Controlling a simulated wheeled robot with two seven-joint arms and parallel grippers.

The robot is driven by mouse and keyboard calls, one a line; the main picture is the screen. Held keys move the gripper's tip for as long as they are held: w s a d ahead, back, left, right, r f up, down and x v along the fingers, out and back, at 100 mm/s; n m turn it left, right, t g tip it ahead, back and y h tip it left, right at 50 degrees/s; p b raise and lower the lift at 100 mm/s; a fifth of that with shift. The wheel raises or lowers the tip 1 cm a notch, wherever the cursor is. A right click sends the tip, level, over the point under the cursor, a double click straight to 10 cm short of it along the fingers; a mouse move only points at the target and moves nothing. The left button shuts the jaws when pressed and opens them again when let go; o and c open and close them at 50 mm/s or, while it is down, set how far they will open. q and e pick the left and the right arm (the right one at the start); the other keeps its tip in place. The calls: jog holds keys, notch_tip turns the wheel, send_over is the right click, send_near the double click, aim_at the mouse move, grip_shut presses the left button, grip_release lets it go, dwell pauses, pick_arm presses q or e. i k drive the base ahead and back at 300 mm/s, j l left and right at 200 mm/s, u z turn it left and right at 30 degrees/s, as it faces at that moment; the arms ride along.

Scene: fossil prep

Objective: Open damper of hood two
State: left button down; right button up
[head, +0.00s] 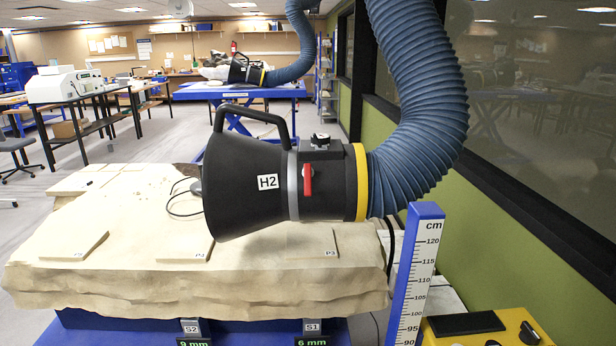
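Hood two (245,190) is a black cone with the label H2, hanging on its side over the pale rock block with its wide mouth to the left. A red lever (308,180) sits on its side, between a grey ring and a yellow ring. The lever stands upright in the picture, across the line of the hood and duct. A black knob (320,140) is on a block on top, and a black handle (255,118) arches over the cone. A ribbed blue duct (425,90) joins at the right. Neither of my grippers is in view.
The pale block (110,255) with marked slabs lies below the hood. A blue post with a cm scale (415,270) and a yellow control box (480,328) stand at the front right. A green wall with windows runs along the right. Another hood (240,72) is further back.

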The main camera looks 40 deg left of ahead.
aim_at(307, 168)
jog(key=u, duration=1.2)
